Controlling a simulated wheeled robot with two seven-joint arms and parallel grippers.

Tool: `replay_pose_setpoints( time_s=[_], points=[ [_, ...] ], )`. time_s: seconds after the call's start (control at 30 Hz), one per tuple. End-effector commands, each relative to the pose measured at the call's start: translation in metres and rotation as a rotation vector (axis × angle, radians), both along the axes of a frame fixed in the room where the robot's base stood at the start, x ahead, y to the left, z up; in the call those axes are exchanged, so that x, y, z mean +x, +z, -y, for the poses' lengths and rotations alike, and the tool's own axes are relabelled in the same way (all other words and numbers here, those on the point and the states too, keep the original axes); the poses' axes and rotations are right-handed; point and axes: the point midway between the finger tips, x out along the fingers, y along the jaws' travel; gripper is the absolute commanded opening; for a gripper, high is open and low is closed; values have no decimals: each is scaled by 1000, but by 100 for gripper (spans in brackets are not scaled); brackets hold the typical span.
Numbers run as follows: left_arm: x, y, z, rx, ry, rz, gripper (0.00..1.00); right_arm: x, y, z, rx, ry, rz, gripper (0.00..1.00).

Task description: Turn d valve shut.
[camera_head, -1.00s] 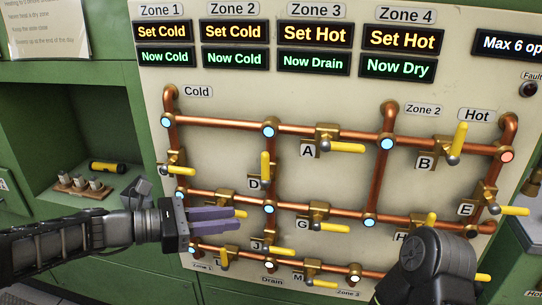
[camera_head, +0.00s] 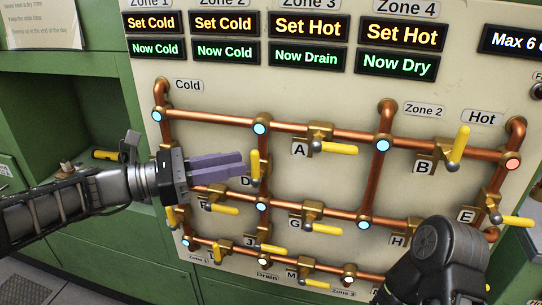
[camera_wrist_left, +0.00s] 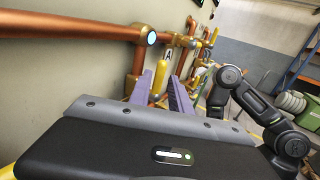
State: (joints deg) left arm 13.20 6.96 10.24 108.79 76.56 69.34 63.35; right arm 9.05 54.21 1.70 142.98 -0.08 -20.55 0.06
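The D valve sits on the vertical copper pipe left of the middle of the panel. Its yellow handle (camera_head: 255,165) points up, along that pipe. The D label (camera_head: 245,181) is partly hidden just below my fingers. My left gripper (camera_head: 243,165) points right, with its purple fingertips beside the handle. In the left wrist view a yellow handle (camera_wrist_left: 159,76) shows between and beyond the two fingers, which are apart. I cannot tell whether they touch it. My right arm (camera_head: 440,260) shows at the lower right; its gripper is not visible.
Valve A (camera_head: 336,147) with a sideways handle and valve B (camera_head: 459,146) with a raised handle are to the right. Valve G (camera_head: 322,227) and other yellow handles are below. Pipes stand close around my gripper. A shelf with a yellow flashlight (camera_head: 105,155) is at left.

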Motion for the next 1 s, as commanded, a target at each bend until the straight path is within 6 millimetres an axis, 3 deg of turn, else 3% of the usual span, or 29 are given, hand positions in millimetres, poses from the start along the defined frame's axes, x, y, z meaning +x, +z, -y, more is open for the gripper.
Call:
replay_pose_setpoints(
  time_s=[0.17, 0.6, 1.0],
  points=[
    [2, 0, 10, 0, -3, 0, 24, 0, 1, 0, 0, -1, 0, 36],
    [19, 0, 69, 0, -3, 0, 24, 0, 8, 0, 0, -1, 0, 36],
    [21, 0, 75, 1, -1, 1, 22, 0, 8, 0, 0, -1, 0, 36]
  ],
)
